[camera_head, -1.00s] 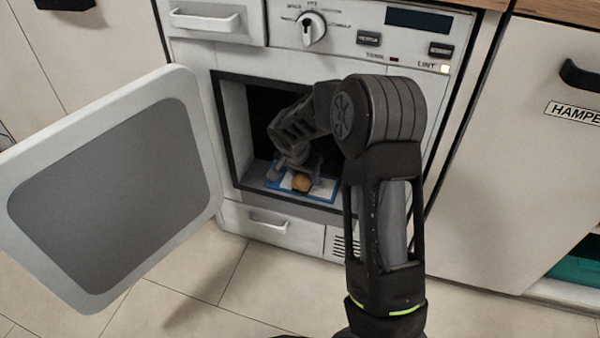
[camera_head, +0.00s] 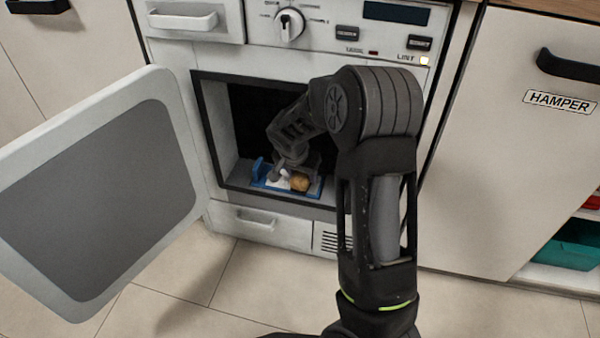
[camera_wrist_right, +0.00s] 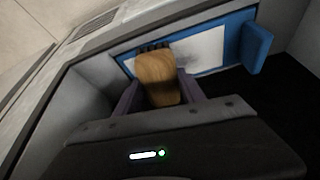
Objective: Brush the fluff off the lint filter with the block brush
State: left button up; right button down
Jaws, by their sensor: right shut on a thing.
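The lint filter (camera_head: 262,181) is a blue frame with a white screen and a raised blue tab. It lies flat inside the dryer opening, near its front. In the right wrist view the filter's white screen (camera_wrist_right: 205,48) shows a faint grey patch. The block brush (camera_head: 300,182) has a wooden back and dark bristles. My right gripper (camera_wrist_right: 157,88) is shut on the brush (camera_wrist_right: 156,75), with the bristle end down at the filter's screen. Whether the bristles touch the screen I cannot tell. My left gripper is not in view.
The dryer door (camera_head: 100,180) stands wide open on the left. The opening's frame (camera_head: 207,130) surrounds my right arm closely. A cabinet marked HAMPER (camera_head: 515,150) is on the right, with a teal bin (camera_head: 565,248) at its side. The tiled floor in front is clear.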

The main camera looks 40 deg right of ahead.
jog(key=shift+s, duration=0.1)
jog(key=shift+s+d, duration=0.55)
jog(key=shift+s, duration=0.15)
jog(key=shift+s+d, duration=0.5)
jog(key=shift+s, duration=0.2)
jog(key=shift+f, duration=0.1)
jog(key=shift+w+a, duration=0.65)
jog(key=shift+w, duration=0.2)
jog(key=shift+w+a, duration=0.45)
jog(key=shift+w, duration=0.2)
jog(key=shift+w+a, duration=0.1)
jog(key=shift+w, duration=0.05)
jog(key=shift+w+a+r, duration=0.1)
jog(key=shift+w+a, duration=0.35)
jog(key=shift+w, duration=0.25)
jog(key=shift+w+a+r, duration=0.1)
jog(key=shift+w+a, duration=0.35)
jog(key=shift+w, duration=0.25)
